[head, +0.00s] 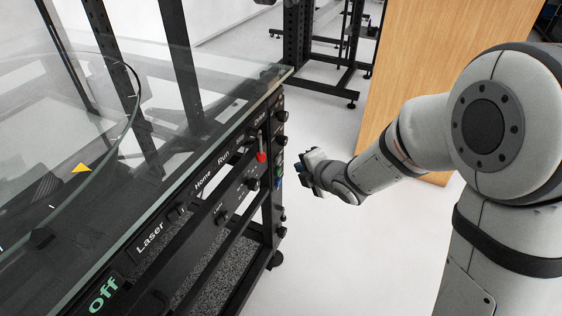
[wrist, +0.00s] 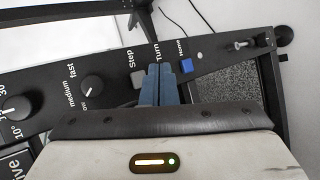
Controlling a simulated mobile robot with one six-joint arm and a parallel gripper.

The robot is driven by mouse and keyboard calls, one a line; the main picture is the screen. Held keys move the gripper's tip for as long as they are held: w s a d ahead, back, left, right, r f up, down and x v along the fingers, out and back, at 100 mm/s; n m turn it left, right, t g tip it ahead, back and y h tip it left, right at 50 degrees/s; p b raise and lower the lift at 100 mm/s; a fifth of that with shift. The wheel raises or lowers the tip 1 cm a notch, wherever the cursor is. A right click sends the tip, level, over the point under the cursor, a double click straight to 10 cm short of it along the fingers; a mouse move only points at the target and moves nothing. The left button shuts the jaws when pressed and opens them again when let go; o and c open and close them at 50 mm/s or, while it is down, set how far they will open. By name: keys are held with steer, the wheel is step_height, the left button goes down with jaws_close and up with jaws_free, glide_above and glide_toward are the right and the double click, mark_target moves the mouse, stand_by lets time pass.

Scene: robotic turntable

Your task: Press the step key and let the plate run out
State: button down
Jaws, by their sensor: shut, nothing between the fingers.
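In the wrist view, the grey step key (wrist: 138,79) sits on the black panel under the label "Step". My gripper (wrist: 158,70) is shut and empty, its blue fingertips just right of that key, in front of the place under the label "Turn". Whether the fingertips touch the panel, I cannot tell. In the head view, my gripper (head: 302,177) is to the right of the panel's end face. The round glass plate (head: 118,115) is at the left, with a yellow triangle (head: 82,168) showing near its rim. The step key is not clearly seen in the head view.
A blue key (wrist: 186,66) under "Home" is right of my fingers. A speed knob (wrist: 91,86) is to the left. In the head view, a red-tipped lever (head: 262,157) stands on the front panel.

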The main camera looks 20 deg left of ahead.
steer(key=shift+w+a+b, duration=0.1)
steer(key=shift+a+b, duration=0.35)
steer(key=shift+a, duration=0.9)
steer(key=shift+a, duration=0.1)
stand_by(1.0)
steer(key=shift+a+b, duration=0.3)
steer(key=shift+w+a, duration=0.1)
steer(key=shift+a, duration=0.35)
stand_by(0.6)
steer(key=shift+d, duration=0.9)
steer(key=shift+s+d, duration=0.15)
steer(key=shift+d, duration=1.1)
steer(key=shift+s+d, duration=0.15)
steer(key=shift+d, duration=1.05)
